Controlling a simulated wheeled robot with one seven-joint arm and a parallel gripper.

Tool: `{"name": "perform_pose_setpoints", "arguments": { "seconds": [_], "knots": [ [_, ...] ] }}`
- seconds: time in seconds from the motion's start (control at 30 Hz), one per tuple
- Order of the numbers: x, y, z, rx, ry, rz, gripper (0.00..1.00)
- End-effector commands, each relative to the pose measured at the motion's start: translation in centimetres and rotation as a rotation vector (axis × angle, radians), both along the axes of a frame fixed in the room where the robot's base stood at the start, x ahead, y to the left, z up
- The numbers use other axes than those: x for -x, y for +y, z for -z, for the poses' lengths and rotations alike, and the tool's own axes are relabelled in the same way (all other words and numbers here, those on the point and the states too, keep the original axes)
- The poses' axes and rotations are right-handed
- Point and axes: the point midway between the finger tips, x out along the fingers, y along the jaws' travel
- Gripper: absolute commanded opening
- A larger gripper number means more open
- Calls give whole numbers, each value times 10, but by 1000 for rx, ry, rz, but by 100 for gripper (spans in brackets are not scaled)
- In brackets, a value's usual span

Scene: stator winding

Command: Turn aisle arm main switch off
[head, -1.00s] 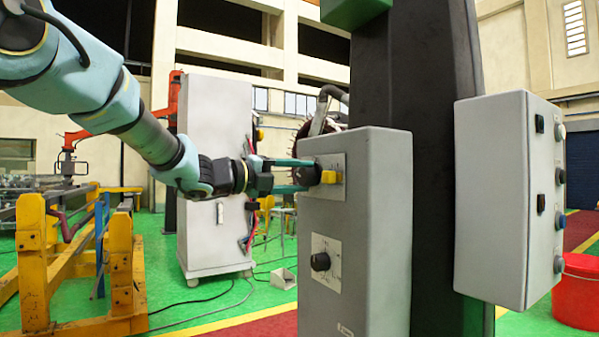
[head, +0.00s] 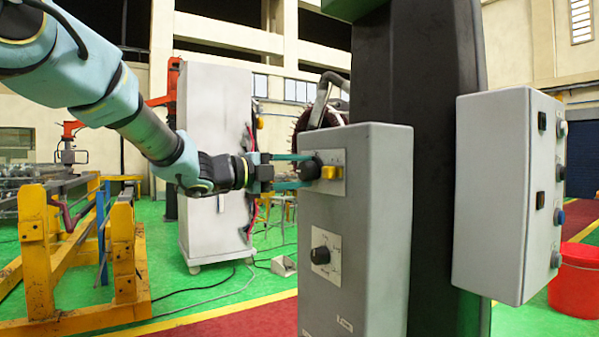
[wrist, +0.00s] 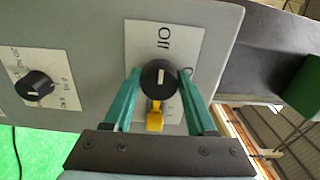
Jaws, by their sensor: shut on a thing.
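The main switch is a round black knob (head: 311,168) with a yellow tab (head: 329,172) beside it, on a pale label plate high on the grey cabinet (head: 355,250). In the wrist view the knob (wrist: 157,78) has a white mark lined up toward the word "Off" on its plate (wrist: 172,38); the yellow tab (wrist: 155,117) sticks out on the opposite side. My gripper (head: 308,170) reaches in from the left with its two teal fingers on either side of the knob, shut on it. In the wrist view my gripper (wrist: 160,74) has a fingertip at each side of the knob.
A second black knob (head: 321,255) sits lower on the same cabinet. A grey button box (head: 490,200) is on the right of the dark column (head: 430,80). A white cabinet (head: 215,150), yellow frame (head: 120,260) and red bucket (head: 574,280) stand around. The green floor has open room.

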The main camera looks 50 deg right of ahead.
Motion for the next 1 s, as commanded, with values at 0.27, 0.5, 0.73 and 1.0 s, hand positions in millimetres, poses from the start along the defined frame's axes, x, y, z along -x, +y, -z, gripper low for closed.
{"name": "perform_pose_setpoints", "arguments": {
  "seconds": [0.27,0.5,0.73,1.0],
  "knots": [
    [-1,0,1,-2,1,-1,72],
    [0,0,0,0,0,-1,87],
    [-3,5,1,0,0,-2,87],
    [-20,48,3,1,-2,-5,87]
  ]
}}
